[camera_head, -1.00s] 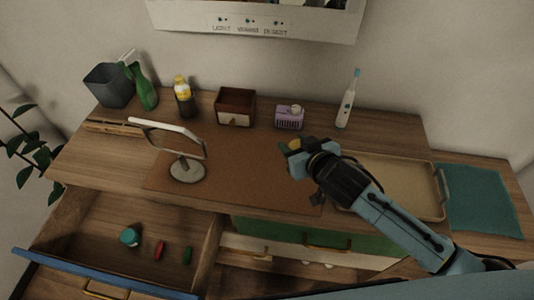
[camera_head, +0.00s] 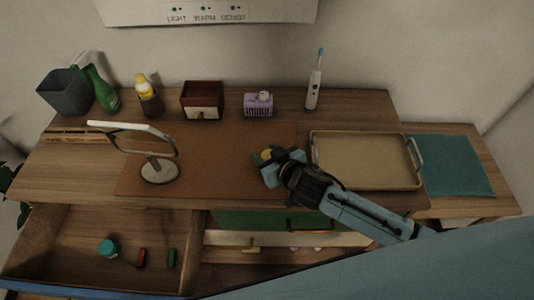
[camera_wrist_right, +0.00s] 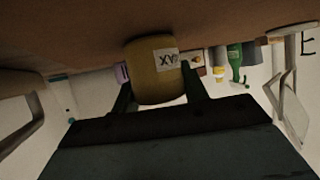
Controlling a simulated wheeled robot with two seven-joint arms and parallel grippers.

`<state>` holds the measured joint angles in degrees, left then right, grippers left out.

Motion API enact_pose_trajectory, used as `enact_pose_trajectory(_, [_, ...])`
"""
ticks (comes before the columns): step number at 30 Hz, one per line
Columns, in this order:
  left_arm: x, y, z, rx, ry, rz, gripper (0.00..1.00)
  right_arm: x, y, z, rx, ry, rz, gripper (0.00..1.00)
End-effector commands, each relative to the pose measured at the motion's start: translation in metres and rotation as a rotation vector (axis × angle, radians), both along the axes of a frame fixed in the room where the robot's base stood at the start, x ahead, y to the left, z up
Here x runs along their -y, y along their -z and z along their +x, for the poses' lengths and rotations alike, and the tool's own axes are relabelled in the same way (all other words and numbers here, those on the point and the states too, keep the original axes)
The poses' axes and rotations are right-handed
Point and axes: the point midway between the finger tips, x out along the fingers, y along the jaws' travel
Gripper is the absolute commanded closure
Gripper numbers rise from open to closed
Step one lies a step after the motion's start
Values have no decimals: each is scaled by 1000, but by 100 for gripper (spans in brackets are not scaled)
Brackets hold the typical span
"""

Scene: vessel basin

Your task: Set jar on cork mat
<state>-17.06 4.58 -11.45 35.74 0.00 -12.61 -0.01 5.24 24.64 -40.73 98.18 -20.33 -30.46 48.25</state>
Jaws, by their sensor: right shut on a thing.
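The jar is mustard-yellow with a white label. In the right wrist view the jar (camera_wrist_right: 152,78) sits between my right gripper's fingers (camera_wrist_right: 158,95), with its end against or close to the brown surface; I cannot tell if it touches. In the head view my right gripper (camera_head: 272,162) is shut on the jar (camera_head: 266,154), over the right part of the brown cork mat (camera_head: 220,155). The gripper hides part of the jar. My left gripper is not in view.
A round-based mirror (camera_head: 158,170) stands on the mat's left part. A beige tray (camera_head: 365,160) lies right of the gripper, with a teal cloth (camera_head: 455,165) beyond. A wooden box (camera_head: 202,100) and purple basket (camera_head: 258,105) stand behind. An open drawer (camera_head: 80,230) is front left.

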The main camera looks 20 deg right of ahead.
Motion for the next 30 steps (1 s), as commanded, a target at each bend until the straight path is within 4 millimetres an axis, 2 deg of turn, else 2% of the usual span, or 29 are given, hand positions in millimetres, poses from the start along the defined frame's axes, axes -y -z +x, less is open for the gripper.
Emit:
enact_pose_trajectory(2, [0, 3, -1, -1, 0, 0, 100, 0, 4, 0, 0, 0, 1, 81])
enact_pose_trajectory(3, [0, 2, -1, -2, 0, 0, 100, 0, 4, 0, -1, 0, 1, 54])
enact_pose_trajectory(8, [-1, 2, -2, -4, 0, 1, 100, 0, 3, 0, -1, 0, 1, 34])
enact_pose_trajectory(19, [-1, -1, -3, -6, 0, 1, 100, 1, -2, -2, -1, 0, 0, 34])
enact_pose_trajectory(23, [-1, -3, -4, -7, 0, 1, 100, 6, -8, -17, -3, 1, 1, 34])
enact_pose_trajectory(30, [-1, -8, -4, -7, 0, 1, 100, 20, -30, -60, -2, 1, 1, 34])
